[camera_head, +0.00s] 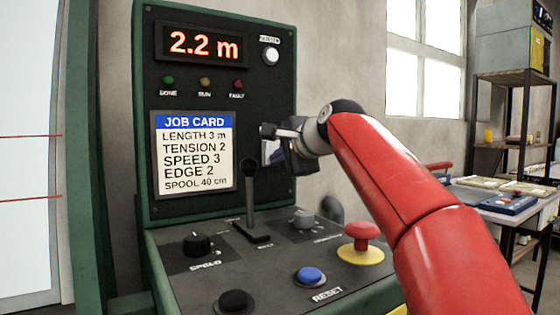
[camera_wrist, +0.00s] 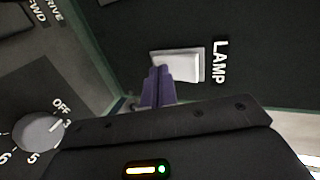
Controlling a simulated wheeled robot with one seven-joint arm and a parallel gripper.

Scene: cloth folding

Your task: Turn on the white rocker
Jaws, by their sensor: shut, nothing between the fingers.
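The white rocker (camera_wrist: 178,66) is on a dark panel in the wrist view, beside the label LAMP. My gripper (camera_wrist: 158,72) is shut and empty, with its purple fingers together. The fingertips overlap the rocker's lower left edge in that view; I cannot tell whether they touch it. In the head view my gripper (camera_head: 268,132) is at the right side of the upright panel, right of the job card. It hides much of the panel there, and I cannot make out the rocker clearly. Which way the rocker is tipped is not clear.
The wrist view shows a grey rotary knob (camera_wrist: 38,132) at left. A display reads 2.2 m (camera_head: 203,45).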

